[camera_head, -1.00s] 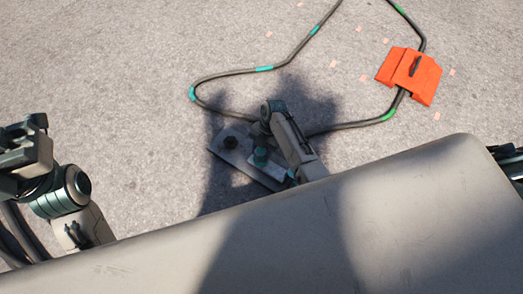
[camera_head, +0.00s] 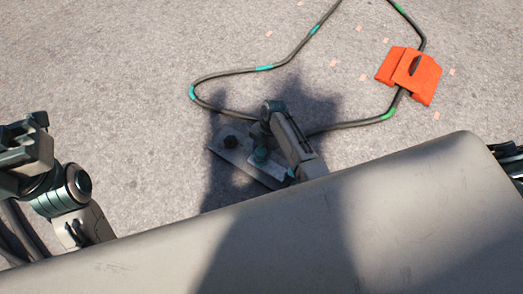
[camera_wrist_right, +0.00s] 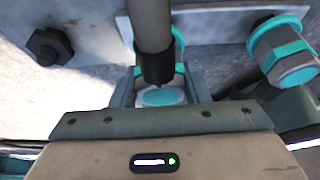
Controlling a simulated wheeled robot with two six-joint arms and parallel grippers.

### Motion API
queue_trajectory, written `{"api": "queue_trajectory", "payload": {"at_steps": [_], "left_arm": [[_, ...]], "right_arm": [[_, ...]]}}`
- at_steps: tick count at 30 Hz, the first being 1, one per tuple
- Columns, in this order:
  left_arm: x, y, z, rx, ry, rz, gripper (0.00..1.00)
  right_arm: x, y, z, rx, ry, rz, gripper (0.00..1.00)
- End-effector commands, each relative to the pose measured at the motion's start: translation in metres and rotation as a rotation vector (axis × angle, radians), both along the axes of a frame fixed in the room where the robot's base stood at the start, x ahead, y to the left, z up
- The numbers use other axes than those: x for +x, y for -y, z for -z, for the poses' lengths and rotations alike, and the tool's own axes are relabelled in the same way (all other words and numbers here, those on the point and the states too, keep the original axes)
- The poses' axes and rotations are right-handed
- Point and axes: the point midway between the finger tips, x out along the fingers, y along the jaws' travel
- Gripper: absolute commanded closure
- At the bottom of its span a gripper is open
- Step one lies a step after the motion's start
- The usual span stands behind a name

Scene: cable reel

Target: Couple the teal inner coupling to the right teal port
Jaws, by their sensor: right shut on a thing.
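My right gripper (camera_wrist_right: 158,88) is shut on a coupling with a teal face (camera_wrist_right: 160,97) at the end of a cable. The cable (camera_wrist_right: 150,25), with a dark collar, runs upward from it in the right wrist view. The right teal port (camera_wrist_right: 285,52), a metal hex fitting with teal bands, stands on a plate to the right, apart from the held coupling. Another teal ring (camera_wrist_right: 179,45) shows partly behind the cable. In the head view my right arm and body hide the jaws and part of the plate (camera_head: 227,153). My left gripper (camera_head: 24,150) is at the left edge, its jaws unclear.
The cable with teal and green bands (camera_head: 235,72) loops over the ground, through an orange block (camera_head: 425,80). The ground at upper left is clear.

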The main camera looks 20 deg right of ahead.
Motion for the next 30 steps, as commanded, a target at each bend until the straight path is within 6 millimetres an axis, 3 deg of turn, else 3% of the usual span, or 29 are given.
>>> {"api": "queue_trajectory", "payload": {"at_steps": [7,24,25,28,30], "left_arm": [[0.0,0.0,-0.006,0.0,0.0,0.0,0.64],[0.0,0.0,0.001,0.0,-0.001,0.0,0.64],[0.0,0.0,0.001,0.0,-0.001,0.0,0.64],[0.0,0.0,0.0,0.0,-0.001,0.0,0.64],[0.0,0.0,0.0,0.0,-0.001,0.0,0.64]], "right_arm": [[0.0,0.0,-0.001,0.0,0.0,0.0,0.86],[0.001,0.0,0.009,0.001,0.001,0.0,0.86],[0.001,0.0,0.009,0.0,0.001,0.0,0.56],[0.001,0.0,0.008,0.001,0.001,0.0,0.37],[0.001,0.0,0.008,0.001,0.001,0.0,0.33]]}}
